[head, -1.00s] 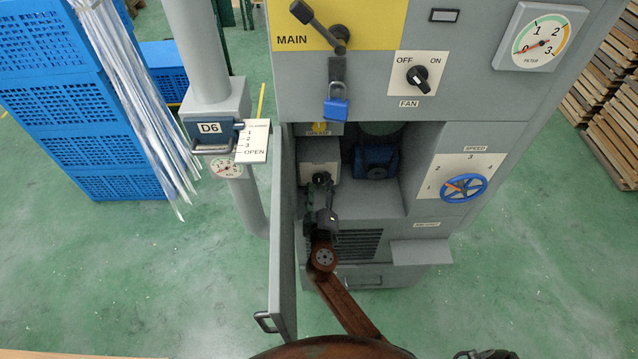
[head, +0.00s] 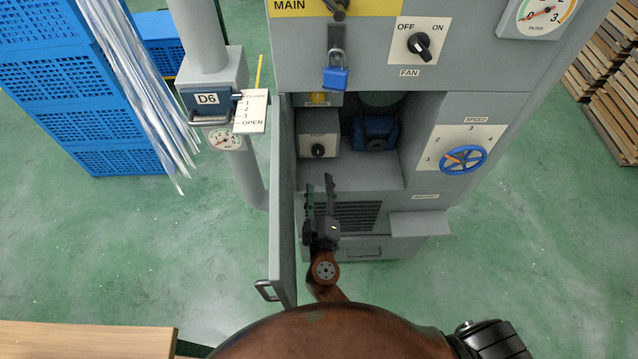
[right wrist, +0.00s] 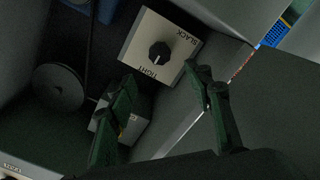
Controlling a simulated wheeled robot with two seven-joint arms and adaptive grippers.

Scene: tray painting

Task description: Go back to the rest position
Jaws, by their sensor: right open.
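My right gripper (head: 319,184) is open and empty. It stands upright in front of the vent grille of the grey cabinet (head: 350,272), just below the open recess. Its fingers also show in the right wrist view (right wrist: 160,78), spread apart. A black knob (head: 318,150) sits on a pale box (head: 317,127) inside the recess, above and clear of the fingertips. In the right wrist view the knob (right wrist: 159,52) is on a plate lettered TIGHT and SLACK. My left gripper is not in view.
The open cabinet door (head: 281,220) stands close to the left of my right gripper. A blue motor (head: 374,132) is in the recess. A blue handwheel (head: 463,159) is to the right. A wooden table edge (head: 85,337) is at lower left.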

